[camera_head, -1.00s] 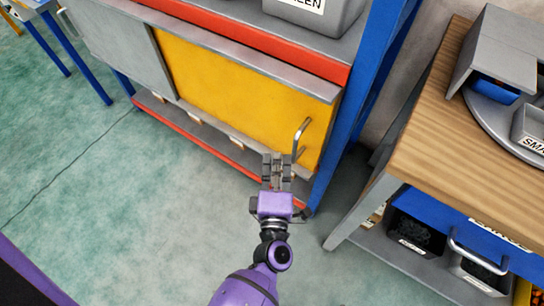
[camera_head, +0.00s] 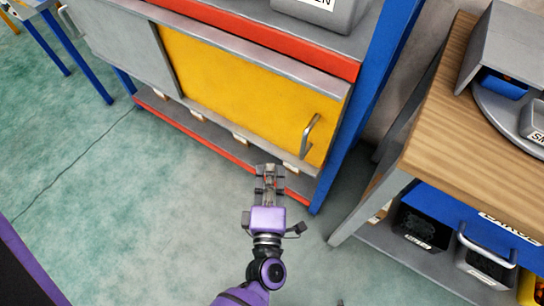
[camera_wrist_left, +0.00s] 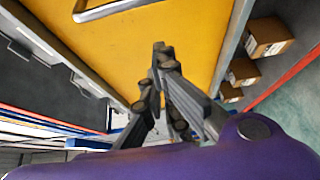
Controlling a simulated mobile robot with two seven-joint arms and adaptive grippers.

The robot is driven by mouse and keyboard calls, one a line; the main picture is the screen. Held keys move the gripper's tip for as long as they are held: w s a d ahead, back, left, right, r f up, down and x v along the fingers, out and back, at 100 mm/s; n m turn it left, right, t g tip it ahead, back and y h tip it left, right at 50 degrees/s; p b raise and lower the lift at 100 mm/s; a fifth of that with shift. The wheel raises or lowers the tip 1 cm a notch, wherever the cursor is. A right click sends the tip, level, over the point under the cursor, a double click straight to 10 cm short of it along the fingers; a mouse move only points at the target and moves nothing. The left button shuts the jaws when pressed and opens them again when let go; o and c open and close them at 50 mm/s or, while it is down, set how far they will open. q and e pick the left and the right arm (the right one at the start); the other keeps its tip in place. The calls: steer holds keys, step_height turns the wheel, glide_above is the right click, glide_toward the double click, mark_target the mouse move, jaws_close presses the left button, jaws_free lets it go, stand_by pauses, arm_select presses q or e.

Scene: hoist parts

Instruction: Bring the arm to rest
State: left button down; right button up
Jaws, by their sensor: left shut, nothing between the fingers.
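My left gripper (camera_head: 269,176) is shut and empty at the end of my purple arm. In the head view it is below the yellow door's handle (camera_head: 310,136), over the floor and the red lower edge of the cabinet. It is apart from the handle. In the left wrist view the gripper's fingers (camera_wrist_left: 160,62) are together in front of the yellow door (camera_wrist_left: 145,45), and the handle (camera_wrist_left: 100,8) shows at the top. My right gripper is not in view.
The cabinet with the yellow door (camera_head: 245,90) and a grey panel (camera_head: 125,45) stands ahead. A blue post (camera_head: 345,150) is at its right. A wooden-topped bench (camera_head: 455,120) stands at the right with dark bins (camera_head: 425,225) below. The green floor (camera_head: 120,220) at left is clear.

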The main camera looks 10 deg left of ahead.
arm_select(q)
steer(key=shift+s+d, duration=0.15)
steer(key=shift+s, duration=0.95)
steer(key=shift+s+d, duration=0.15)
steer(key=shift+s, duration=0.9)
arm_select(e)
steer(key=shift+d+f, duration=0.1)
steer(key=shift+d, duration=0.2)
